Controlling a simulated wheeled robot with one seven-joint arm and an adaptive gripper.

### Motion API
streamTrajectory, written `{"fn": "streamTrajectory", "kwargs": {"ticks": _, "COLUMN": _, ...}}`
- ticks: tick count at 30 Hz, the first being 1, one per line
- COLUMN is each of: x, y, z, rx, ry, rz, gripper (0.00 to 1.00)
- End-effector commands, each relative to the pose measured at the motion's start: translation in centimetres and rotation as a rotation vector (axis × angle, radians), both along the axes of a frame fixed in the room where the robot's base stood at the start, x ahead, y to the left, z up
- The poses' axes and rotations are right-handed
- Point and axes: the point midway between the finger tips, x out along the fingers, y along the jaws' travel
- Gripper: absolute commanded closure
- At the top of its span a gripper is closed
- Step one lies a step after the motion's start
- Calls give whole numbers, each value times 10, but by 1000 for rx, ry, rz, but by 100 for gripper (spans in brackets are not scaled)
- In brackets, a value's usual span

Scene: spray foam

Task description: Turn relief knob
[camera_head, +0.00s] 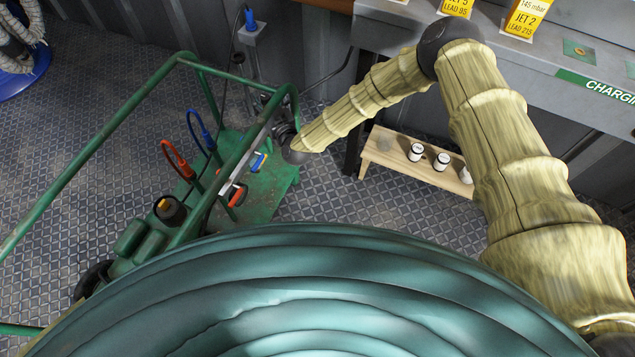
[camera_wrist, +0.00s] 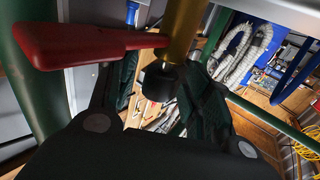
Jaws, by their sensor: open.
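In the wrist view, a black round knob (camera_wrist: 160,80) sits at the end of a brass-coloured stem (camera_wrist: 182,35). It is probably the relief knob, though no label is readable. My gripper (camera_wrist: 160,95) is open, with one dark finger on each side of the knob; I cannot tell whether either finger touches it. A red lever handle (camera_wrist: 75,42) crosses the upper left of the wrist view, close to my left finger. In the head view, my wrist reaches the far end of a green cart (camera_head: 265,185), where its dark parts and the rail hide the gripper and knob.
Green cart rails (camera_head: 120,110) surround the work area. A low wooden bench (camera_head: 400,163) with white containers stands to the right. A grey counter (camera_head: 500,45) with yellow labels is behind. Patterned floor lies open at left.

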Motion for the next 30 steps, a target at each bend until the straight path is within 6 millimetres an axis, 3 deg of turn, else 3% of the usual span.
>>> {"fn": "streamTrajectory", "kwargs": {"ticks": 23, "x": 0, "y": 0, "z": -2, "rx": -1, "ry": 3, "rz": -398, "gripper": 51}}
{"fn": "streamTrajectory", "kwargs": {"ticks": 30, "x": -24, "y": -4, "z": 0, "rx": -2, "ry": 0, "rz": -401, "gripper": 51}}
